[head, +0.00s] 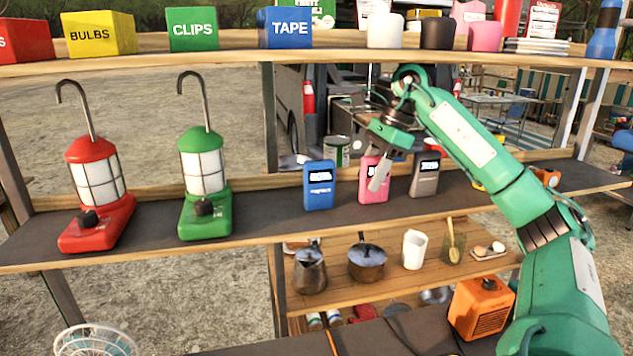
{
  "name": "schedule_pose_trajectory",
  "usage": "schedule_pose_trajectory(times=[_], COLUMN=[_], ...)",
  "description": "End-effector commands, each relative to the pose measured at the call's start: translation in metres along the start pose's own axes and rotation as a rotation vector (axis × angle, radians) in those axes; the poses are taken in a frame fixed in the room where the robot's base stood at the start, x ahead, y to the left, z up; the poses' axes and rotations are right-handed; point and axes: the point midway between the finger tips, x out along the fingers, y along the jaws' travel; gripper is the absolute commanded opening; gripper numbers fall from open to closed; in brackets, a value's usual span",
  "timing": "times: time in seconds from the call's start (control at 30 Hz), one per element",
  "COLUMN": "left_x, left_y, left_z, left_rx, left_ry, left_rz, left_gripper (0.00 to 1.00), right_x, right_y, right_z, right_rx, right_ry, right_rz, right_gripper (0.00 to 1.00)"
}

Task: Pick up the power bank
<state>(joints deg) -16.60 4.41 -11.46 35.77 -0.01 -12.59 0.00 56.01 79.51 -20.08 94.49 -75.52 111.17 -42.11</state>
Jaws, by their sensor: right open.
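Three small upright boxes with dark displays, which look like power banks, stand on the middle shelf: a blue one (319,190), a pink one (367,190) and a dark grey one (425,177). My right gripper (380,173) is open and points down at the pink one, with nothing seen in its jaws. Its fingers cover the right part of the pink one; I cannot tell whether they touch it. My left gripper is not in view.
A red lantern (97,205) and a green lantern (205,195) stand left on the middle shelf (265,215). The upper shelf (215,58) holds boxes and cups above. A lower shelf (335,290) holds a kettle and pot. Bare shelf lies between green lantern and blue box.

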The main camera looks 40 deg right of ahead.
Motion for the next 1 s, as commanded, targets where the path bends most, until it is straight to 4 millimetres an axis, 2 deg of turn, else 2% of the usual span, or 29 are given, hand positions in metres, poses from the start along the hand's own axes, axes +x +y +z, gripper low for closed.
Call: schedule_pose_trajectory(times=[0.1,0.3,0.57,0.8,1.0], left_x=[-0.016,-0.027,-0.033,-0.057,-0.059], left_y=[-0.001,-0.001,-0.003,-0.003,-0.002], left_z=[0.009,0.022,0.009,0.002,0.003], left_rx=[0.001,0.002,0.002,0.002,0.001], left_ry=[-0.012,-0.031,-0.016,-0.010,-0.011], left_rz=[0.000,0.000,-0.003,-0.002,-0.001], left_gripper=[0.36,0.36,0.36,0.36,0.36], right_x=[0.004,0.017,0.023,0.036,0.050], right_y=[0.000,0.000,0.000,0.001,0.000], right_z=[0.024,0.049,0.063,0.103,0.097], right_rx=[-0.006,-0.003,-0.002,-0.005,0.000], right_ry=[-0.002,-0.003,-0.004,-0.006,-0.003], right_rz=[0.003,0.002,0.001,0.003,0.000], right_gripper=[0.47,0.47,0.47,0.47,0.47])
